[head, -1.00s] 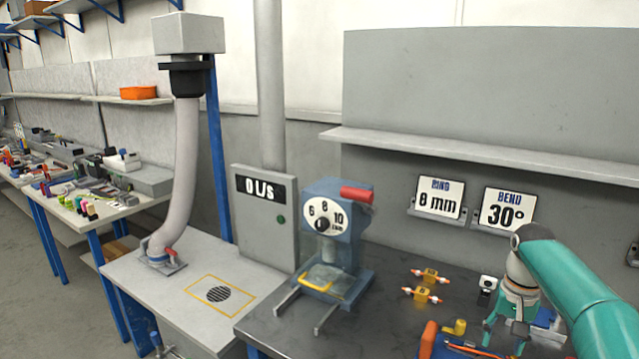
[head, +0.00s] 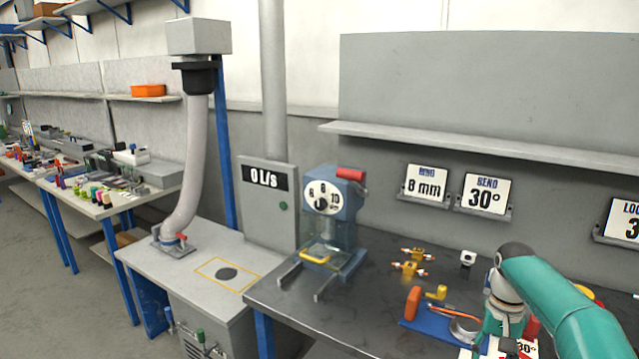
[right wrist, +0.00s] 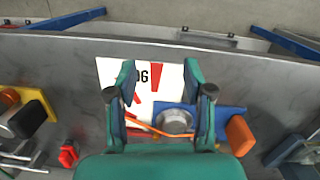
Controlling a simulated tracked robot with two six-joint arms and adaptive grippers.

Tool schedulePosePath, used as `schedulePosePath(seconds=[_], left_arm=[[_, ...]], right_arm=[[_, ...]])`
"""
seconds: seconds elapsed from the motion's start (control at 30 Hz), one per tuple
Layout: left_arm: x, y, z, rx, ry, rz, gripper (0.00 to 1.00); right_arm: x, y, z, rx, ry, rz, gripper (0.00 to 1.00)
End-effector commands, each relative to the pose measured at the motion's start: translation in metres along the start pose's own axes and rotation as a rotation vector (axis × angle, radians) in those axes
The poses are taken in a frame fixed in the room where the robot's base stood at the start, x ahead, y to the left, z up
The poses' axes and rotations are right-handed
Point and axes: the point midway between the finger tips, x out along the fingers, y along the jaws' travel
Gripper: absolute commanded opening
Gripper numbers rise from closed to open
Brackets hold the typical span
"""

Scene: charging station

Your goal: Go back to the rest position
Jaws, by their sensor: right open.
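My right gripper (right wrist: 160,90) is open in the right wrist view, its two green fingers spread apart above the workbench. Below and between the fingers lie a white card with red marks (right wrist: 165,75) and a blue bending tool base with a grey round part (right wrist: 176,121). Nothing shows held between the fingers. In the head view my right arm comes in from the right, and the gripper (head: 505,335) is at the bottom right over the bench, partly cut off. My left gripper is not in view.
The dark workbench (head: 385,300) carries a blue machine with a dial (head: 335,205), yellow-orange fittings (head: 412,267) and an orange-handled tool (head: 413,303). Signs "8 mm" (head: 425,187) and "30°" (head: 484,194) stand behind. A white bench with a hose (head: 190,160) is at left.

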Motion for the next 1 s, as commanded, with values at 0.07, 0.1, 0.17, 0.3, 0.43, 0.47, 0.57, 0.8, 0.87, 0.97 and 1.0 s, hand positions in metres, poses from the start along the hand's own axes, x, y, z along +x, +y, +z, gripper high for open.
schedulePosePath(seconds=[0.07, 0.1, 0.17, 0.3, 0.43, 0.47, 0.57, 0.8, 0.87, 0.97, 1.0], left_arm=[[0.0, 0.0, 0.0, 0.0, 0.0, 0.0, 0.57], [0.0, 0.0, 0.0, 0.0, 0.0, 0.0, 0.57], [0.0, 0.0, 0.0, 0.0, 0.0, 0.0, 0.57], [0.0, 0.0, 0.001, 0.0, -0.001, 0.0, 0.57], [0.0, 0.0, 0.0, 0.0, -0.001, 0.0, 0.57], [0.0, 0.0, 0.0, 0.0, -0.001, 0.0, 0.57], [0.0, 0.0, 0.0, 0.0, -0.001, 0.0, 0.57], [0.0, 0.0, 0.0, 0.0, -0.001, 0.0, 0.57], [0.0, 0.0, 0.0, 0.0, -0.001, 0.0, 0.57], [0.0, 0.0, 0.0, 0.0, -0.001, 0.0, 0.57], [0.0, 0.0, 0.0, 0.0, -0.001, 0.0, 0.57]], right_arm=[[0.02, -0.004, 0.01, -0.018, -0.055, 0.009, 0.51], [0.03, -0.006, 0.015, -0.028, -0.078, 0.011, 0.51], [0.046, -0.011, 0.022, -0.044, -0.109, 0.012, 0.51], [0.089, -0.024, 0.043, -0.09, -0.177, 0.005, 0.51], [0.14, -0.041, 0.072, -0.147, -0.239, -0.019, 0.51], [0.153, -0.046, 0.082, -0.162, -0.254, -0.029, 0.51], [0.204, -0.064, 0.124, -0.211, -0.301, -0.075, 0.51], [0.296, -0.092, 0.251, -0.272, -0.337, -0.216, 0.51], [0.309, -0.095, 0.283, -0.272, -0.324, -0.248, 0.51], [0.321, -0.096, 0.325, -0.265, -0.273, -0.291, 0.51], [0.323, -0.096, 0.335, -0.26, -0.244, -0.303, 0.51]])
